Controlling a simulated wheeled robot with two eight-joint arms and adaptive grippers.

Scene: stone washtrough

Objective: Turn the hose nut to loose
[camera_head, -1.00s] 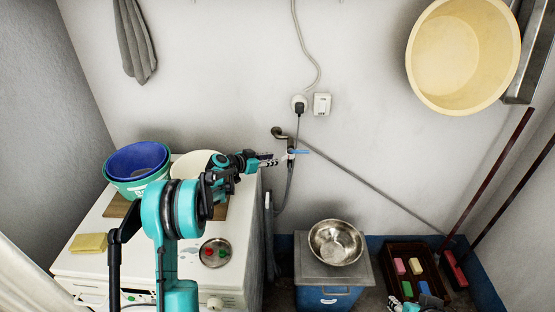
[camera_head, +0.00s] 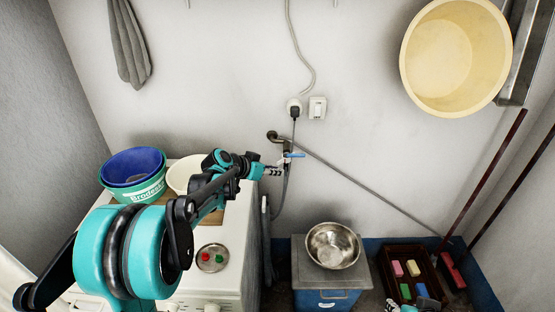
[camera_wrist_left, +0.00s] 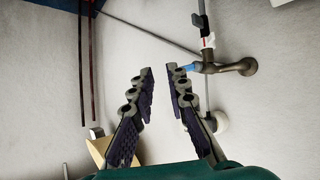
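The tap (camera_head: 273,136) sticks out from the wall with a blue lever (camera_head: 295,155); the tap (camera_wrist_left: 240,67) and lever (camera_wrist_left: 190,68) also show in the left wrist view. A grey hose (camera_head: 284,190) hangs below it. In the wrist view a white collar with a red mark (camera_wrist_left: 208,42), seemingly the hose nut, sits between tap and hose (camera_wrist_left: 201,8). My left gripper (camera_head: 276,171) is just left of and below the tap. Its fingers (camera_wrist_left: 160,71) are apart with nothing between; one tip is close to the lever, contact unclear. A bit of my right gripper (camera_head: 408,306) shows at the bottom edge.
A white washing machine (camera_head: 232,235) stands below my left arm with blue and green basins (camera_head: 146,190) on it. A metal bowl (camera_head: 333,245) sits on a blue-and-grey box (camera_head: 297,272). A crate (camera_head: 390,285) of coloured blocks is right. A thin grey pipe (camera_head: 370,190) runs right from the tap.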

